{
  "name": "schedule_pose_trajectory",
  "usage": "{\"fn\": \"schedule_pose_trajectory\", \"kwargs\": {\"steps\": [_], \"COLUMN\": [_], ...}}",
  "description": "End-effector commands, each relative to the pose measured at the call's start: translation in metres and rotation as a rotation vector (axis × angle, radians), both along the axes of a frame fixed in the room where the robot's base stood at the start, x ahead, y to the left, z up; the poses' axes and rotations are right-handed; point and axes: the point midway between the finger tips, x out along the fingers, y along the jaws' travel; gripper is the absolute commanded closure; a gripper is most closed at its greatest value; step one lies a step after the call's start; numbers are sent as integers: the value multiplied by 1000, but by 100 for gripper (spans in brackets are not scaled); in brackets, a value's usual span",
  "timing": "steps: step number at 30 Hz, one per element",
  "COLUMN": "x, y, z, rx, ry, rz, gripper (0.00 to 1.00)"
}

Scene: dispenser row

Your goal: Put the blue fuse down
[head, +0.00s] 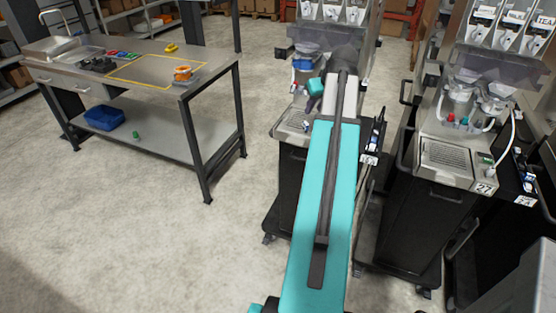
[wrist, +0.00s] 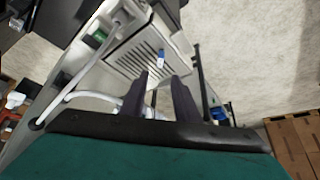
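A small blue fuse (wrist: 161,53) with a pale lower end shows in the wrist view. It appears to be on or just above the slotted grate (wrist: 133,62) of a dispenser, slightly beyond my fingertips. My gripper (wrist: 161,77) has its two dark fingers apart, with a clear gap between them. The fuse lines up with that gap, and neither finger visibly touches it.
The near dispenser (head: 292,128) stands on a black cart, partly behind my arm. Another dispenser (head: 452,158) stands at right. A white hose (wrist: 92,95) runs beside the grate. A workbench (head: 150,72) with a blue bin (head: 104,118) underneath is at left. Open floor lies between.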

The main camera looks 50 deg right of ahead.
Motion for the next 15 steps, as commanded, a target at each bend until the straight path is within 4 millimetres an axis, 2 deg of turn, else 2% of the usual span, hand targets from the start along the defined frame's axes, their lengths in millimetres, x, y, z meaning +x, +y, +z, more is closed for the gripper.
{"fn": "schedule_pose_trajectory", "kwargs": {"steps": [5,8,11,15], "x": [3,11,24,48], "y": [3,11,25,56], "z": [-5,-18,-39,-81], "rx": [6,20,45,91], "ry": [4,12,28,62], "rz": [3,11,24,49], "gripper": [71,71,71,71]}}
